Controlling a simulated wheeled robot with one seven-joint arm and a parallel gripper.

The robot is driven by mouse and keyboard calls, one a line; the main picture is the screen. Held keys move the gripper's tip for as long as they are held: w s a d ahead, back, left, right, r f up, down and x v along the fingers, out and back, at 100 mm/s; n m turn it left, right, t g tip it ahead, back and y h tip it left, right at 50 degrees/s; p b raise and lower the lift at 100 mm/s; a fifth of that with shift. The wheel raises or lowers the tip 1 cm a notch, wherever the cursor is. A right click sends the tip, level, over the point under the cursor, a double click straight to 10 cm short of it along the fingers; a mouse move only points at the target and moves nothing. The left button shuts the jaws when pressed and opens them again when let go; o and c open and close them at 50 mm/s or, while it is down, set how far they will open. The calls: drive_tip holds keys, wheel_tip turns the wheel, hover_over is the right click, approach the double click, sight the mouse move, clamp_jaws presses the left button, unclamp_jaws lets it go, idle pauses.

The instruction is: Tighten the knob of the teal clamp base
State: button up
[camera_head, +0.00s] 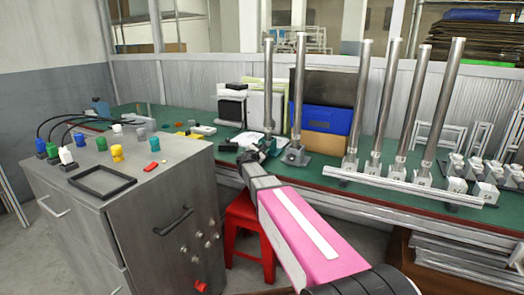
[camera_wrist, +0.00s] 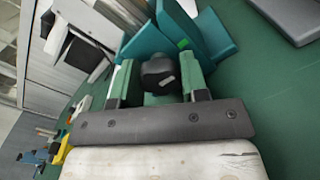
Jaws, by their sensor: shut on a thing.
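The teal clamp base (camera_wrist: 208,36) is at the top middle of the wrist view, with a small bright green mark on it. Its black knob (camera_wrist: 158,70) sticks out toward my gripper (camera_wrist: 158,80). My gripper is shut on the knob, one finger on each side of it. In the head view, my gripper (camera_head: 251,158) is at the front edge of the green bench, by the foot of the leftmost metal post (camera_head: 268,90).
A second post on a grey base (camera_head: 295,156) stands close to the right of my gripper. More posts rise from a long metal rail (camera_head: 400,186) farther right. A grey cabinet (camera_head: 130,215) and a red stool (camera_head: 243,222) are in front of the bench.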

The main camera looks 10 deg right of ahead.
drive_tip(key=o, duration=0.9)
drive_tip(key=v, duration=1.1)
